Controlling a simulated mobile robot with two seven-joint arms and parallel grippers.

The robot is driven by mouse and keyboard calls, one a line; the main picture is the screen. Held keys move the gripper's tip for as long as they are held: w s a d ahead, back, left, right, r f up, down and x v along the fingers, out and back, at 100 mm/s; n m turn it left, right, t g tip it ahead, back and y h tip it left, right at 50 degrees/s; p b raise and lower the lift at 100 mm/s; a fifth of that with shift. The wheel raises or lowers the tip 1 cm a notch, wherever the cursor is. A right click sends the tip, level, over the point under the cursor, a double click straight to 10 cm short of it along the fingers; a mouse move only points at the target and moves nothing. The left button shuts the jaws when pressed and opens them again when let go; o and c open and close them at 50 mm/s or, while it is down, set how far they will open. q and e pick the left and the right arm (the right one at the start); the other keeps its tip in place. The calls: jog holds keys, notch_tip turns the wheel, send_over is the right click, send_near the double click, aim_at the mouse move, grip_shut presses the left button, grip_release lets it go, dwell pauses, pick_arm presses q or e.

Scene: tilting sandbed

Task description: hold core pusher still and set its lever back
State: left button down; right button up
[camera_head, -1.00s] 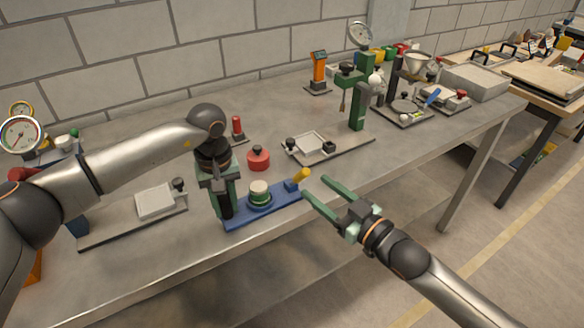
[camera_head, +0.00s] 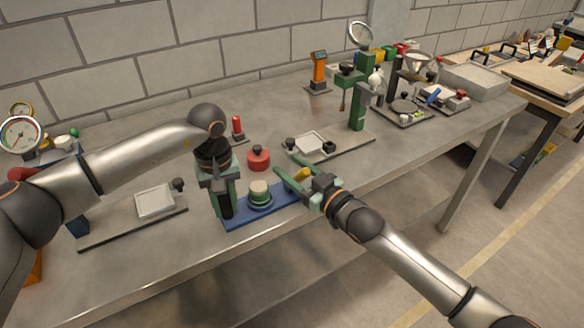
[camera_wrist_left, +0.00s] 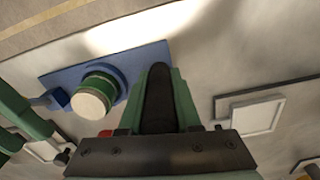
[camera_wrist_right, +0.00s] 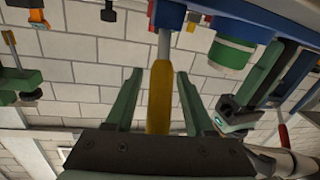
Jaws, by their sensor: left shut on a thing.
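The core pusher has a blue base (camera_head: 235,220) near the table's front edge, with a green cylinder with a pale top (camera_head: 260,191) on it. Its lever has a yellow handle (camera_head: 302,173). My left gripper (camera_head: 224,210) points down at the base's left end, shut on a dark upright grip (camera_wrist_left: 159,95), which shows between its fingers in the left wrist view. My right gripper (camera_head: 281,180) is open at the base's right end. In the right wrist view the yellow handle (camera_wrist_right: 160,95) lies between its fingers (camera_wrist_right: 157,88), with a gap on both sides.
A red knobbed weight (camera_head: 258,160) stands behind the pusher. Flat plates with white trays lie to the left (camera_head: 155,202) and behind right (camera_head: 308,142). A green stand (camera_head: 358,105) rises further right. The table's front edge runs close to the pusher.

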grip_shut()
dwell(1.2)
